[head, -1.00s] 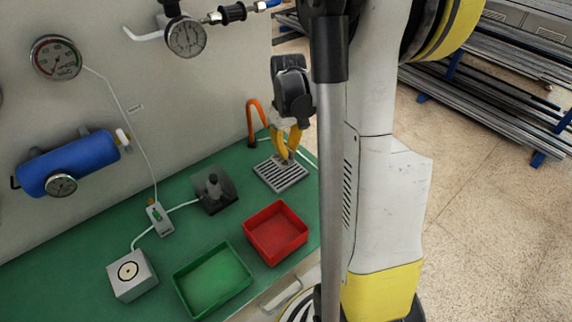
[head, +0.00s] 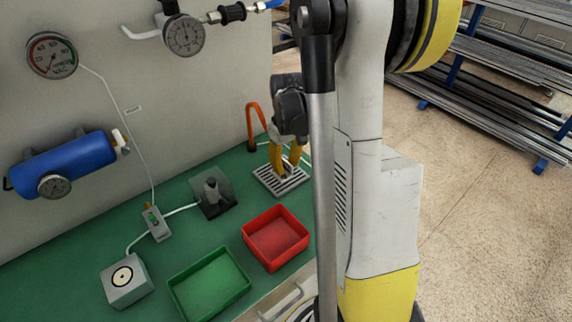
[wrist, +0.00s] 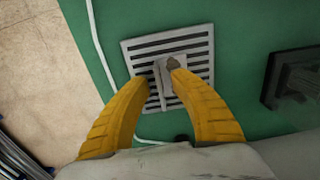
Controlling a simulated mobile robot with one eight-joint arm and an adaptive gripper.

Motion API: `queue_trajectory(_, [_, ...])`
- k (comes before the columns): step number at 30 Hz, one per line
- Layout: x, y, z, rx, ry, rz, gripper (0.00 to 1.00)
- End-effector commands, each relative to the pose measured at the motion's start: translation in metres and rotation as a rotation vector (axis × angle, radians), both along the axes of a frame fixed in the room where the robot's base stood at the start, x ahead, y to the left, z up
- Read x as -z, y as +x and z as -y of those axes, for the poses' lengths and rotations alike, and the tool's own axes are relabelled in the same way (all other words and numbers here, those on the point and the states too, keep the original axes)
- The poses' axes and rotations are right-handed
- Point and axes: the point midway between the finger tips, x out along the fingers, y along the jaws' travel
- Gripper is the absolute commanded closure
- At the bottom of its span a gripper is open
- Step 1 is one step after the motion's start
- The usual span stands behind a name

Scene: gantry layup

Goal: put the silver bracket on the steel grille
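The steel grille (head: 284,187) is a slotted square plate on the green bench, and it shows in the wrist view (wrist: 198,47). The silver bracket (wrist: 167,98) lies on the grille near its middle in the wrist view, between and partly under my fingertips. My gripper (head: 285,170) points down over the grille, its yellow fingers spread. In the wrist view my gripper (wrist: 161,75) has a gap between its fingertips, one on each side of the bracket. The right fingertip covers part of the bracket, so I cannot tell whether it touches.
A red tray (head: 275,238) and a green tray (head: 210,285) stand in front of the grille. A dark square plate with a knob (head: 213,190) is left of it. An orange hooked bar (head: 252,125) stands behind. A white tube (wrist: 97,40) runs past the grille.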

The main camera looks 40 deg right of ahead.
Motion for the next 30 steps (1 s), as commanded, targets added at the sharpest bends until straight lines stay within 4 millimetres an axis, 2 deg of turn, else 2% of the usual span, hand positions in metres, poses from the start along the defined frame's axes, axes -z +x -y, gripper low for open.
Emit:
queue_trajectory(5, [-0.001,0.0,0.0,0.0,0.0,0.0,0.73])
queue_trajectory(8, [-0.01,0.0,0.0,0.0,0.0,0.0,0.73])
queue_trajectory(21, [-0.102,0.0,0.001,0.0,0.0,0.0,0.73])
queue_trajectory(27, [-0.123,0.0,0.0,-0.001,-0.001,0.002,0.73])
queue_trajectory(30, [-0.132,-0.001,-0.011,-0.005,-0.012,0.02,0.73])
